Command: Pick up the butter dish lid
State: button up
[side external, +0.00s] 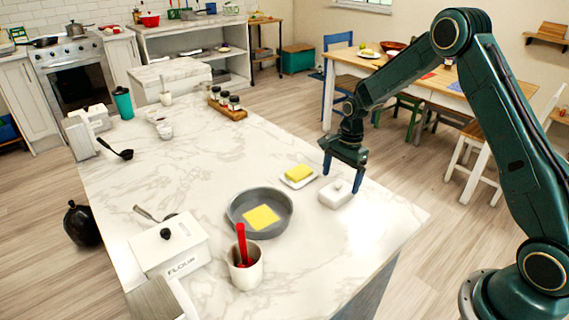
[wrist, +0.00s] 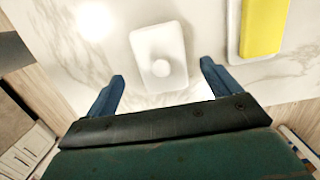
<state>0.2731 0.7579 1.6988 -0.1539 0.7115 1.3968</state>
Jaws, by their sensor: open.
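The butter dish lid (side external: 336,193) is a white box-shaped cover with a round knob on top, resting on the marble counter. Whether a finger touches the lid cannot be told.
A white dish (side external: 290,182) with yellow butter (side external: 299,172) stands just left of the lid. A grey round pan (side external: 233,212) with a yellow slice and a white cup (side external: 244,272) holding a red utensil are further left. The counter's right corner (side external: 395,212) is clear.

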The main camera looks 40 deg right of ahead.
aim_at(339, 182)
jog(key=shift+w+a+f, duration=0.1)
jog(key=shift+a+f, duration=0.05)
jog(key=shift+f, duration=1.1)
jog(key=shift+a+f, duration=0.1)
jog(key=shift+f, duration=1.1)
jog(key=c, duration=1.1)
jog(key=shift+r, duration=0.15)
notch_tip(339, 182, up, 20)
jog(key=shift+f, duration=0.1)
